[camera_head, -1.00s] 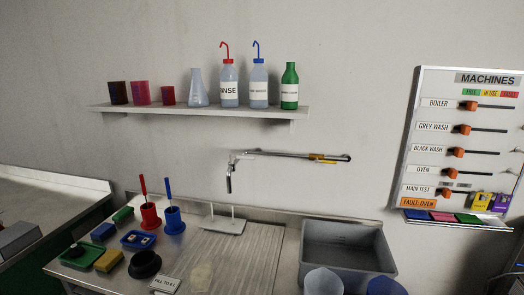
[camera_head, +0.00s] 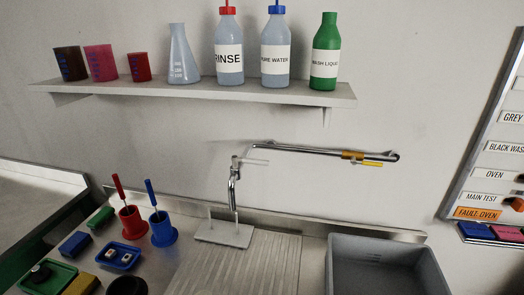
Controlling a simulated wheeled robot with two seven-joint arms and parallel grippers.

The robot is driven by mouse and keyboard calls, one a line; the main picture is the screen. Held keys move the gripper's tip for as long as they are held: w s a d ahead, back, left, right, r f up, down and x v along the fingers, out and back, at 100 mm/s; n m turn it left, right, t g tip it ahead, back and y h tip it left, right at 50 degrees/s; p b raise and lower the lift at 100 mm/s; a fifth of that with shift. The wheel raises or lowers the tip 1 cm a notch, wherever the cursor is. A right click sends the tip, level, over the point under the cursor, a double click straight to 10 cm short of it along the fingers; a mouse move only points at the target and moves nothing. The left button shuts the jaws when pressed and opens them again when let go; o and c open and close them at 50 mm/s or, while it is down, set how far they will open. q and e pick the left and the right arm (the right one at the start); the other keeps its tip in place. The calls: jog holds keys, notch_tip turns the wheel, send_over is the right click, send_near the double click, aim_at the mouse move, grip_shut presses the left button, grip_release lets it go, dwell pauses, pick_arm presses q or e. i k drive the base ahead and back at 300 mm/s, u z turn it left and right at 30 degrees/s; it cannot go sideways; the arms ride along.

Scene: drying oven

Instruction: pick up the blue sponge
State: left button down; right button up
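The blue sponge (camera_head: 75,244) is a small blue block lying on the metal counter at the lower left. It sits between a green block (camera_head: 101,217) behind it and a green tray (camera_head: 48,278) in front. A small blue tray (camera_head: 118,256) with pale pieces in it lies to its right. Nothing covers the sponge. Neither of my grippers shows in the head view.
A red cup (camera_head: 133,219) and a blue cup (camera_head: 163,231), each with a brush, stand right of the sponge. A yellow sponge (camera_head: 82,286) lies in front. A faucet (camera_head: 234,185), grey basin (camera_head: 385,262) and bottle shelf (camera_head: 200,92) are further right and above.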

aim_at(74, 246)
jog(key=u, duration=1)
jog(key=k, duration=1)
jog(key=u, duration=1.2)
jog(key=i, duration=2.3)
jog(key=z, duration=1.95)
